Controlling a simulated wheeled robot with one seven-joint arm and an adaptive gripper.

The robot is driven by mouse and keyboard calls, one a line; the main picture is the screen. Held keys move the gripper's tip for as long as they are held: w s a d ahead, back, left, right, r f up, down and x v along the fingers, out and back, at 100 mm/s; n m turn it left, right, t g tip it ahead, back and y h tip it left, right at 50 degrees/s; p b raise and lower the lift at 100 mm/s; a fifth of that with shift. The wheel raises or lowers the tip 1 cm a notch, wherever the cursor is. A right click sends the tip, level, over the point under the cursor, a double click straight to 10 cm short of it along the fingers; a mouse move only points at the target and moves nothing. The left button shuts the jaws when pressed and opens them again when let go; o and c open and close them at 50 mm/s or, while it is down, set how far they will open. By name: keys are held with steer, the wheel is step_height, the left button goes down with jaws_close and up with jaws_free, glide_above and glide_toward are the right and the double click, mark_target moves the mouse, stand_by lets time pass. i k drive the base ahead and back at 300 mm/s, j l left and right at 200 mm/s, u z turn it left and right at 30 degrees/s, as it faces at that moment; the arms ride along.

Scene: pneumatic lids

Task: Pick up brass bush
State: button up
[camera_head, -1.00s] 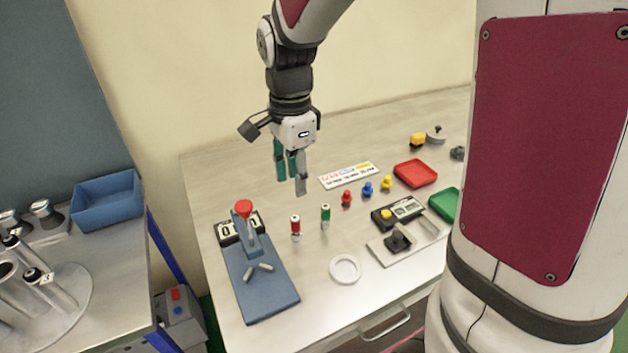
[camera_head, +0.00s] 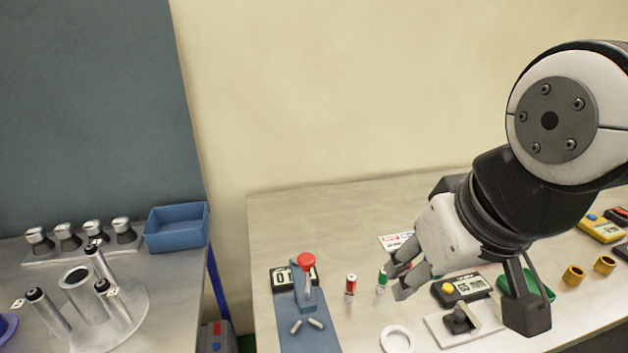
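Two brass bushes stand on the bench at the right: a left brass bush (camera_head: 573,276) and a right brass bush (camera_head: 604,265). Both look like short, hollow, golden-brown rings, upright and apart from each other. My gripper (camera_head: 397,282) is well to the left of them, tilted down to the left. Its two fingers look apart with nothing visible between them. The fingertips appear close to a green-topped vial (camera_head: 382,281) in the picture; I cannot tell whether they touch. My arm hides part of the bench between the gripper and the bushes.
A red-topped vial (camera_head: 350,286), a blue press stand (camera_head: 305,335), a white ring (camera_head: 397,339) and a green tray (camera_head: 540,291) are on the bench. A yellow meter (camera_head: 601,228) lies behind the bushes. The left table holds a blue bin (camera_head: 176,228).

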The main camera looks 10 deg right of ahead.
mark_target(574, 276)
steer(key=z, duration=1.5)
steer(key=k, duration=0.1)
